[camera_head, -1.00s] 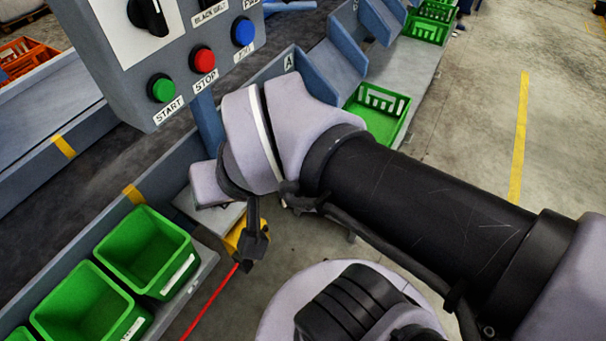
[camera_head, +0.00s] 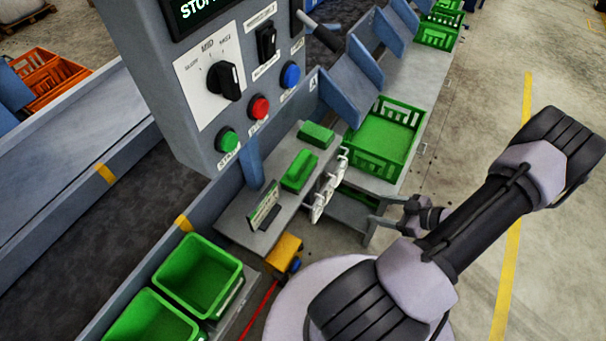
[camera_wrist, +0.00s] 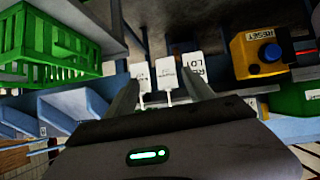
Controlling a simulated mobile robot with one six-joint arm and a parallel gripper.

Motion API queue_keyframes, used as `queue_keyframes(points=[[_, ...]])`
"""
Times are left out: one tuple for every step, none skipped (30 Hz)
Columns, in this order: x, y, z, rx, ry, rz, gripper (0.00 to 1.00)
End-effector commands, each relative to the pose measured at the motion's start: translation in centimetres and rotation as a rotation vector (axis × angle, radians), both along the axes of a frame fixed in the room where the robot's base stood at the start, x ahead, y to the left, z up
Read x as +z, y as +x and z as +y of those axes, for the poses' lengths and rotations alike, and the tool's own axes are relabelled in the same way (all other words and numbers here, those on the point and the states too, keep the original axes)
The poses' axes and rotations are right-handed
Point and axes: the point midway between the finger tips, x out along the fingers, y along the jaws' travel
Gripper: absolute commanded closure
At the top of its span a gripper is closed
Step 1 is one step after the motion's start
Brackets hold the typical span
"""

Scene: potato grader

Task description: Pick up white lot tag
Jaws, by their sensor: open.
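Several white tags (camera_head: 319,203) hang in a row at the edge of a grey shelf in the head view. In the wrist view a left tag (camera_wrist: 139,72), a middle tag (camera_wrist: 166,72) and a right tag (camera_wrist: 195,67) show ahead of me. The right one reads partly "LOT"; the lettering on the others is too small to read, so I cannot tell which is the white lot tag. My gripper (camera_head: 384,213) is open and empty, to the right of the tags and apart from them. Its fingers (camera_wrist: 162,82) frame the middle tag in the wrist view.
The control panel (camera_head: 228,85) stands above the shelf (camera_head: 240,226). Green blocks (camera_head: 299,170) lie on the shelf. A green crate (camera_head: 385,140) is behind the tags. A yellow box (camera_head: 284,250) with a blue button sits below; it also shows in the wrist view (camera_wrist: 258,52). Open floor lies right.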

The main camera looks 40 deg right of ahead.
Motion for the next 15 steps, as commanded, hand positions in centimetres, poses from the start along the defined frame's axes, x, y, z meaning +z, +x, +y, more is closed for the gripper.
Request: queue_keyframes(points=[[-0.4,-1.5,2.2,0.023,0.054,-0.058,0.38],[-0.5,-2.2,3.3,0.041,0.079,-0.091,0.38],[-0.7,-2.8,4.5,0.058,0.102,-0.124,0.38],[-0.8,-3.0,5.1,0.069,0.113,-0.141,0.38],[-0.9,-2.9,5.6,0.076,0.121,-0.153,0.38],[-1.3,-2.5,6.0,0.083,0.125,-0.161,0.38],[-1.6,-2.0,6.4,0.084,0.128,-0.163,0.38],[-2.0,-1.3,6.7,0.086,0.127,-0.162,0.38],[-2.6,-0.2,7.1,0.086,0.127,-0.161,0.38],[-3.0,0.6,7.5,0.086,0.127,-0.161,0.38],[-3.4,1.5,7.8,0.085,0.128,-0.159,0.38],[-3.9,2.5,8.3,0.086,0.127,-0.16,0.38],[-4.2,3.3,8.6,0.086,0.126,-0.159,0.38],[-4.5,4.0,8.8,0.086,0.125,-0.159,0.38],[-4.9,4.8,9.2,0.084,0.125,-0.159,0.38]])
